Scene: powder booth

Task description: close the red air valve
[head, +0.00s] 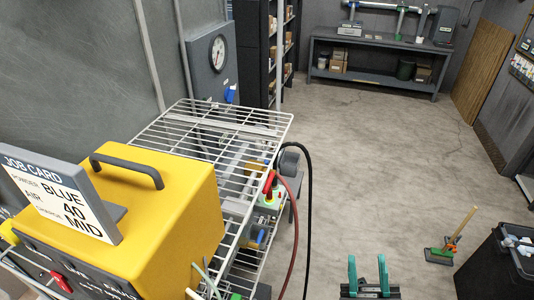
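A red lever (270,181) stands out at the right side of the wire rack, above a small fitting with a green and yellow part. A red hose (297,230) runs down from near it. Another red part (61,282) sits on the dark front panel of the yellow box at lower left. I cannot tell from this view which one is the air valve, or its exact position. My gripper (368,263) shows at the bottom with two teal fingers pointing up, apart and with nothing between them. It is to the right of the rack and the red lever, touching neither.
The yellow box (165,205) with a job card (62,195) stands on the wire rack (215,130). A black hose (309,200) hangs beside the rack. A brush (440,254) and black bin (495,265) are at right. The middle floor is clear toward the bench (375,55).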

